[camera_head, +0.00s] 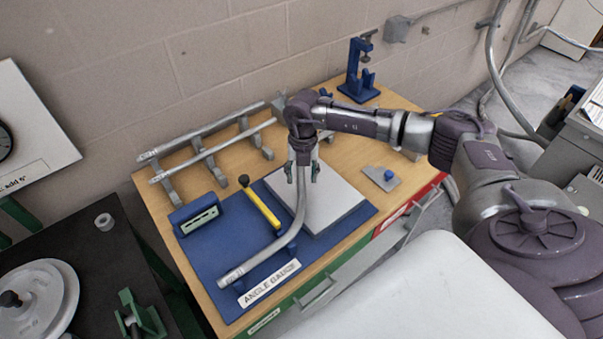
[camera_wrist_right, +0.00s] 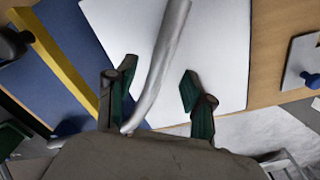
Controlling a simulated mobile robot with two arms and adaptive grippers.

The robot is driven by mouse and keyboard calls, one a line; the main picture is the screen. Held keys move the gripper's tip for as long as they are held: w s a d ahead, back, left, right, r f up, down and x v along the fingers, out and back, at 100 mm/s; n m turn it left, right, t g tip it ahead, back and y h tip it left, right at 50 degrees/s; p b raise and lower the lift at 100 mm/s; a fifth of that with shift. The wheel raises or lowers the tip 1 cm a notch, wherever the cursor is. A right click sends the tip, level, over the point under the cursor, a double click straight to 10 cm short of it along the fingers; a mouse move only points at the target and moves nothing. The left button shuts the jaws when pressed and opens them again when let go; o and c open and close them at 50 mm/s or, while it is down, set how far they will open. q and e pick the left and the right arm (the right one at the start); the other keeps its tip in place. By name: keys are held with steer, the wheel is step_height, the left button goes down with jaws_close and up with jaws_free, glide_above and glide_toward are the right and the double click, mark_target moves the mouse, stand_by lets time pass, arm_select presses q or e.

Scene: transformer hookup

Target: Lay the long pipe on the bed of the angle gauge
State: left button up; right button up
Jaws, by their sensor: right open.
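The angle gauge is a blue board (camera_head: 205,260) on the wooden bench, with a pale grey plate (camera_head: 338,198) on it and a label at the front edge. A grey pipe with a bend (camera_head: 262,257) lies over the board and plate, one end at the front left; it also shows in the right wrist view (camera_wrist_right: 164,55). My right gripper (camera_head: 302,174) is above the plate, open, with its fingers on either side of the pipe's far part; the same fingers show in the right wrist view (camera_wrist_right: 158,84). My left gripper is not in view.
Two straight pipes (camera_head: 205,133) rest on a rack at the back. A yellow bar (camera_head: 262,207) and a blue box (camera_head: 196,214) are left of the plate. A blue clamp stand (camera_head: 358,75) stands at the back. A small grey plate (camera_head: 381,178) is at the right.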

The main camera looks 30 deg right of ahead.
step_height(320, 180, up, 12)
steer(key=shift+d, duration=0.15)
stand_by(0.7)
